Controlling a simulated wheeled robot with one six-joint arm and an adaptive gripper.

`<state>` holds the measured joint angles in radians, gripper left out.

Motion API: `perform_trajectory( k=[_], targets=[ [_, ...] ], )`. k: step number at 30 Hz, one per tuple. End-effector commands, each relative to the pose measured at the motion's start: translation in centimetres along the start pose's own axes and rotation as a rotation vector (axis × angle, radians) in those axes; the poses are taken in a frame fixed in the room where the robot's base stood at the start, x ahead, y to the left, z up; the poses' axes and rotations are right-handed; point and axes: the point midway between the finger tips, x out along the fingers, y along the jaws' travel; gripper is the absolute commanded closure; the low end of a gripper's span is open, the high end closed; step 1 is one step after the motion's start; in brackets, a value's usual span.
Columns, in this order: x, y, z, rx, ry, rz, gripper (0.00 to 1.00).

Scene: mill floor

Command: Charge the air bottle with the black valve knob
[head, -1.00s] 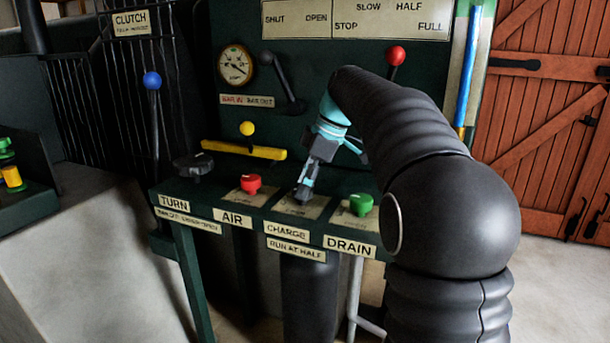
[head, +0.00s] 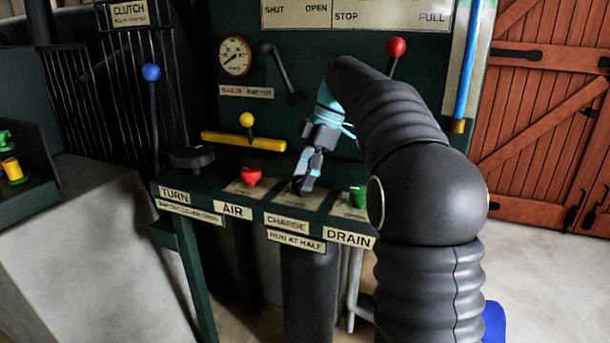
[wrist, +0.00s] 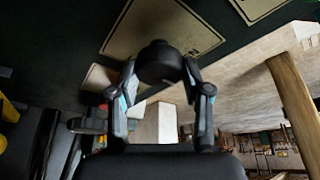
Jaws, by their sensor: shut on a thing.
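The black valve knob (wrist: 160,62) sits on its cream plate at the bench's CHARGE station. My gripper (wrist: 160,80) has one finger on each side of the knob and is shut on it in the wrist view. In the head view my gripper (head: 302,184) reaches down to the CHARGE plate (head: 290,214), and its fingers hide most of the knob. The CHARGE label (head: 287,222) and the RUN AT HALF label (head: 296,241) are on the bench front. A round gauge (head: 235,56) is on the panel; its reading is too small to tell.
A red knob (head: 251,176) stands left of my gripper, a green knob (head: 358,196) right. A black handwheel (head: 192,158) is at the bench's left end. Behind are a yellow-knobbed lever (head: 247,120), a black lever (head: 281,73) and a red-knobbed lever (head: 396,47).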

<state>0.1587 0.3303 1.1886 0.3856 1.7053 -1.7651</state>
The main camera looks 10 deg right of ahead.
Motion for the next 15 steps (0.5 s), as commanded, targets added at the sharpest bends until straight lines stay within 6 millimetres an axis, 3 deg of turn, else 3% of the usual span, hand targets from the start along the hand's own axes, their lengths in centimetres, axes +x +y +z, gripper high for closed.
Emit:
perform_trajectory(
  k=[5, 6, 8, 15],
  targets=[
    [0.19, -0.08, 0.01, 0.002, 0.001, -0.006, 0.86],
    [0.18, -0.08, 0.01, 0.002, 0.001, -0.006, 0.42],
    [0.16, -0.06, 0.02, 0.002, 0.001, -0.005, 0.27],
    [0.05, -0.04, 0.10, 0.003, 0.000, -0.002, 0.26]
  ],
)
